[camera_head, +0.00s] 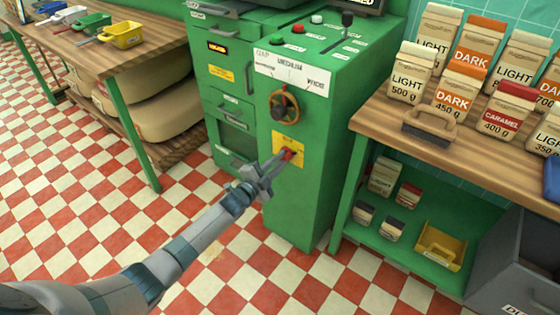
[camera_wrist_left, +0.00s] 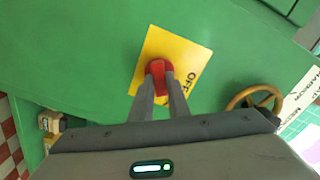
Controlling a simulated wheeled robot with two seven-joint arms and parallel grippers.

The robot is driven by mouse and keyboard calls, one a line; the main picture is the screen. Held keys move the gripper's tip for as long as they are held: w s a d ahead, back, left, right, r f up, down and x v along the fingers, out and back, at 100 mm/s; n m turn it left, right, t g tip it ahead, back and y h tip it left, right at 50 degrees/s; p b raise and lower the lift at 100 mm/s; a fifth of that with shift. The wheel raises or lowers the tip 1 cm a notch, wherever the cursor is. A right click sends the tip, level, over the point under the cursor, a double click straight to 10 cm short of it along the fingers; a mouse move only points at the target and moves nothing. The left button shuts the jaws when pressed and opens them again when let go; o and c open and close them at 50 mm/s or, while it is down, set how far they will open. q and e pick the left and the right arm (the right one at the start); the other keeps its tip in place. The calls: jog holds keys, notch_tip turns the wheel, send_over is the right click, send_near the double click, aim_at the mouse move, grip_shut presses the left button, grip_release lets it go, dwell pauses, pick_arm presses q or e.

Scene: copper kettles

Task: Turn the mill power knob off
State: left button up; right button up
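The mill power knob (camera_head: 288,154) is red and sits on a yellow plate (camera_head: 276,146) low on the front of the green mill cabinet. In the left wrist view the red knob (camera_wrist_left: 158,68) shows on its yellow plate (camera_wrist_left: 183,48), with the lettering "OFF" partly visible to its right. My left gripper (camera_head: 280,160) reaches the knob from the lower left. In the left wrist view its two fingers (camera_wrist_left: 160,78) are close together, with the knob between their tips. The fingers hide part of the knob, so I cannot tell its exact setting. My right gripper is not in view.
A handwheel (camera_head: 284,105) sits above the knob on the cabinet. A wooden counter (camera_head: 400,118) with several coffee bags stands at the right, above a green shelf. A wooden table (camera_head: 110,60) with sacks beneath stands at the left. The checkered floor between is clear.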

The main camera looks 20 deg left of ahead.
pick_arm(q)
jog(key=shift+n, duration=0.3)
grip_shut()
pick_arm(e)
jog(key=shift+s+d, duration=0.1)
pick_arm(q)
jog(key=n, duration=0.7)
jog(key=n+p, duration=0.1)
jog(key=n, duration=0.3)
jog(key=shift+a+r+n, duration=0.1)
jog(key=shift+a+n, duration=0.15)
jog(key=shift+n, duration=0.05)
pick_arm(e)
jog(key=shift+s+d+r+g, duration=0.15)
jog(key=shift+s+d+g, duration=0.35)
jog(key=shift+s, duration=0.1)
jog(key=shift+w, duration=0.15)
pick_arm(q)
jog(key=o, duration=0.9)
grip_release()
jog(key=shift+c, duration=0.2)
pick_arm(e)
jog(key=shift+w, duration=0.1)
